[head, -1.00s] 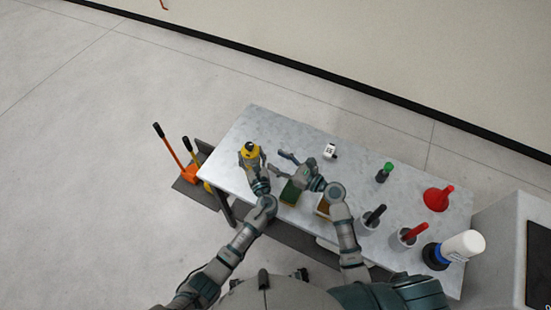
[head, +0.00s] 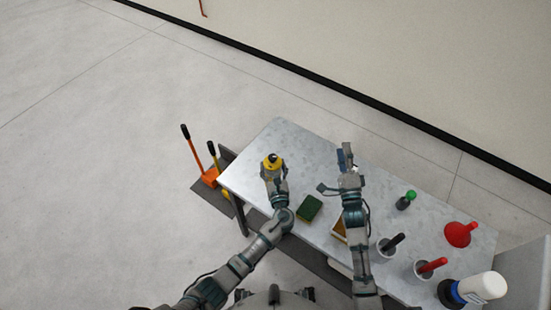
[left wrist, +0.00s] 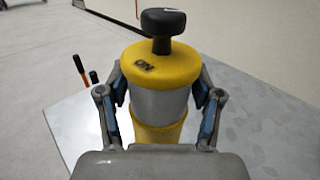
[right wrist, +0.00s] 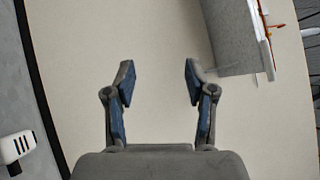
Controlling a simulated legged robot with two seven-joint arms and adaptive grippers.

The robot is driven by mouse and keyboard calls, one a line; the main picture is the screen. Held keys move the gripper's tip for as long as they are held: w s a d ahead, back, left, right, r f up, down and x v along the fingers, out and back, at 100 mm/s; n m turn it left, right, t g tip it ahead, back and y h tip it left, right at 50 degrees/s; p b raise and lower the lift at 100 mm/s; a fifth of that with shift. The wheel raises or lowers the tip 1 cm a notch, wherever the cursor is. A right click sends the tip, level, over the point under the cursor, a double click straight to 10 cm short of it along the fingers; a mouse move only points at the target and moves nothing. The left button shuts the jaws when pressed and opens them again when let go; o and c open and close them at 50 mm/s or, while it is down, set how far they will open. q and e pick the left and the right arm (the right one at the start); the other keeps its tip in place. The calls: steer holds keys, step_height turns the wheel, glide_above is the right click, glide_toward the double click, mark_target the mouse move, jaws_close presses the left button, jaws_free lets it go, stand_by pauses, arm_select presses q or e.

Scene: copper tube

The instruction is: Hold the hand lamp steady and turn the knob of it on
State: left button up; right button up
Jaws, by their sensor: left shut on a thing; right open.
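The hand lamp (head: 275,164) is yellow with a black knob on top and stands upright near the table's left end. In the left wrist view its yellow cap (left wrist: 165,62) carries the word "ON", and the black knob (left wrist: 167,28) sits above a grey and yellow body. My left gripper (left wrist: 162,105) is shut on the lamp, one finger on each side of the body. My right gripper (head: 343,168) is open and empty, to the right of the lamp and apart from it. In the right wrist view its fingers (right wrist: 158,82) face the bare wall.
The grey table (head: 290,139) also holds a green sponge (head: 309,208), a green-topped item (head: 407,199), a red funnel (head: 460,234) and two cups with black and red handles. The table between lamp and right gripper is clear.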

steer(key=s+a+r+n+g+y, duration=0.1)
steer(key=s+a+n+y, duration=0.1)
steer(key=a+n+y, duration=0.45)
steer(key=s+a+r+n+g+y, duration=0.1)
steer(key=s+a+n+y, duration=0.15)
steer(key=n, duration=0.75)
steer(key=n+g+y, duration=0.3)
steer(key=n+g, duration=0.4)
steer(key=n, duration=0.3)
glide_toward(276, 159)
steer(key=x, duration=1)
steer(key=shift+w+a, duration=0.1)
steer(key=shift+a, duration=0.05)
